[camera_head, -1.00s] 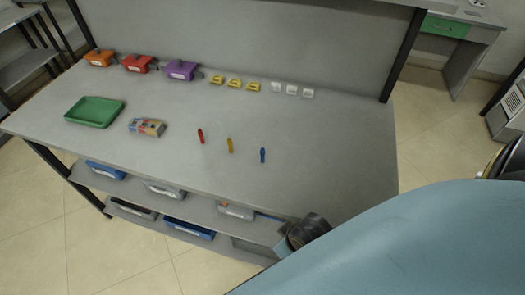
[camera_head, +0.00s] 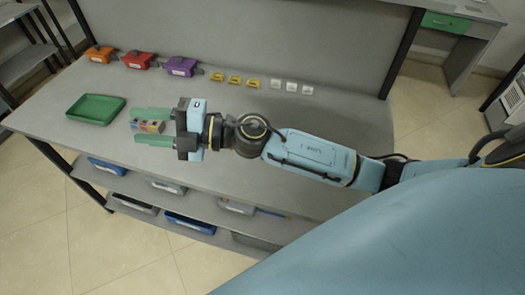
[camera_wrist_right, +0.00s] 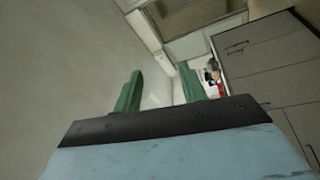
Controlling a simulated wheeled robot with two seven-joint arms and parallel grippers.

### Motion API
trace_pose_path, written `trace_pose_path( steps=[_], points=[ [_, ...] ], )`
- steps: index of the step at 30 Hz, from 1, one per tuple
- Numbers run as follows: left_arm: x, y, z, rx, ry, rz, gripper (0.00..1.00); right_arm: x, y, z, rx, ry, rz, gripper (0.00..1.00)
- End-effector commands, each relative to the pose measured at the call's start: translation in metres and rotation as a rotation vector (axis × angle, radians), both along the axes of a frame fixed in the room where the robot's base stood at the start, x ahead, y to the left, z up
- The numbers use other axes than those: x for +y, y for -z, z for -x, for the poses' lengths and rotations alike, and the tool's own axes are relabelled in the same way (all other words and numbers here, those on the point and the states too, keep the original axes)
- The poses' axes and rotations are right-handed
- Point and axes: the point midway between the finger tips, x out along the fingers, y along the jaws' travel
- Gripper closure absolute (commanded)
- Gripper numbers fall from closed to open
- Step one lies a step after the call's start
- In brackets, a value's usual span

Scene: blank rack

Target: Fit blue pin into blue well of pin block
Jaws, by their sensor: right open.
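My right gripper (camera_head: 142,126) is open, its green fingers pointing left in the head view. The multicoloured pin block (camera_head: 151,126) shows between the fingers there. The right wrist view shows no block between the fingers (camera_wrist_right: 158,92), so the gripper appears to be above the table and not around the block. The blue pin is not visible now; my right arm covers the part of the table where it stood. The red and yellow pins are hidden too. The wells of the block are too small to make out. My left gripper is not in view.
A green tray (camera_head: 72,108) lies left of the block on the grey table (camera_head: 60,133). Orange (camera_head: 100,54), red (camera_head: 138,60) and purple (camera_head: 180,66) bins, yellow pieces (camera_head: 234,80) and white pieces (camera_head: 291,87) line the back. Bins stand on shelves below.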

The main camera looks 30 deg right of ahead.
Motion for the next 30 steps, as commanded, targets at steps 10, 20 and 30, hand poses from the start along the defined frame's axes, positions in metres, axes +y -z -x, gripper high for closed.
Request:
trace_pose_path(
  steps=[10, 20, 30],
  points=[
    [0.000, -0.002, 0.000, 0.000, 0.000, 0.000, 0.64, -0.077, 0.113, 0.001, -0.017, -0.504, 1.011, 0.59],
    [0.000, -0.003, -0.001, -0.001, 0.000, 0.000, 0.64, -0.245, 0.125, -0.023, 0.325, -0.504, 1.660, 0.59],
    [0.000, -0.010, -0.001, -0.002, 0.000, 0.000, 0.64, -0.264, 0.163, -0.023, 0.384, -0.494, 1.724, 0.59]
  ],
)
